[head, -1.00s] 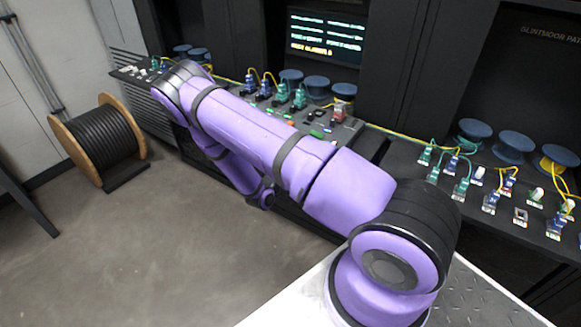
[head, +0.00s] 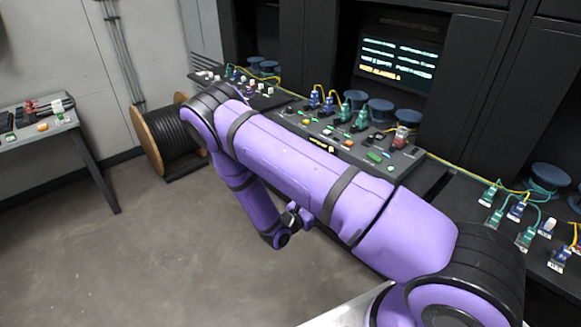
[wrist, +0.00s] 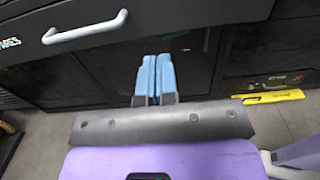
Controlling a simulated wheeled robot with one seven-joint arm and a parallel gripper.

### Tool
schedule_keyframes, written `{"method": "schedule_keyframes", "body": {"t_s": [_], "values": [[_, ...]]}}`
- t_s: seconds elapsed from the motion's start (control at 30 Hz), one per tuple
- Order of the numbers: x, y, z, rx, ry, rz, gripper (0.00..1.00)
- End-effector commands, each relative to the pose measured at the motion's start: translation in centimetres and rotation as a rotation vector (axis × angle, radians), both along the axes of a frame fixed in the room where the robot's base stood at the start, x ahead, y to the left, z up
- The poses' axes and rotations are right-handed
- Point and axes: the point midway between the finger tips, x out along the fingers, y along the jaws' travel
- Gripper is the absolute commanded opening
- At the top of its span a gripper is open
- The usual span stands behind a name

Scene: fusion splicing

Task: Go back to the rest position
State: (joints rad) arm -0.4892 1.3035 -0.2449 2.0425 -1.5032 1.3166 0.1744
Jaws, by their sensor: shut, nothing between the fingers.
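My purple arm reaches across the head view from the lower right to the upper left, then folds down. Its far end hangs in front of the black bench, and my fingers are hard to make out there. In the wrist view my gripper (wrist: 156,80) shows two blue fingertips pressed side by side, shut with nothing between them. It points at the dark cabinet front below a drawer with a white handle (wrist: 85,32).
The black bench (head: 310,130) carries several connectors and spools under a lit screen (head: 398,60). A wooden cable drum (head: 165,140) stands on the floor at left. A grey side table (head: 60,125) is further left. The floor between is clear. A yellow bar (wrist: 270,97) lies low at the right.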

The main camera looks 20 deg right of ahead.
Motion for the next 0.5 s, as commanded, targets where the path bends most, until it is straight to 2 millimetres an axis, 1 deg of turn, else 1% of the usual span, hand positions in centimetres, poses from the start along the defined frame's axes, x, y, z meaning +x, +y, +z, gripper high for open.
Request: {"method": "schedule_keyframes", "body": {"t_s": [0.17,0.27,0.37,0.5], "values": [[0.0,0.1,0.2,0.003,-0.004,-0.005,0.00],[0.1,0.1,1.3,0.021,-0.026,-0.033,0.00],[0.2,0.1,3.5,0.056,-0.068,-0.091,0.00],[0.1,0.1,7.5,0.132,-0.147,-0.200,0.00]]}}
